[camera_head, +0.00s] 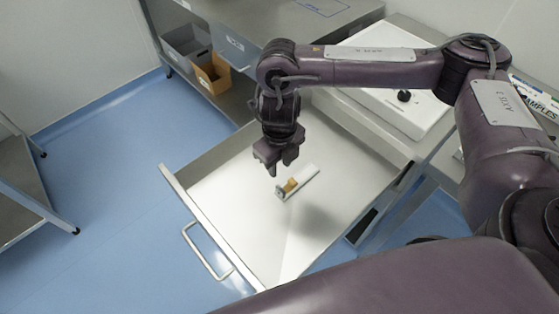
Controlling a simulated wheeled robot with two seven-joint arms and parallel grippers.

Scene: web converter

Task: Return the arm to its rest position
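My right arm reaches in from the right and bends down over an open metal drawer (235,215). Its gripper (274,170) points down above the drawer, with two dark fingers apart and nothing seen between them. A small white block-like item with a yellowish part (303,181) lies on the drawer floor, just right of and below the fingertips. The gripper looks apart from it. My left gripper is not in view.
The drawer's handle (205,252) faces the blue floor (110,215). A white device with a black knob (404,97) stands on the bench behind my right arm. Grey and cardboard bins (211,75) sit on a shelf at the back. A metal table (22,185) stands at the left.

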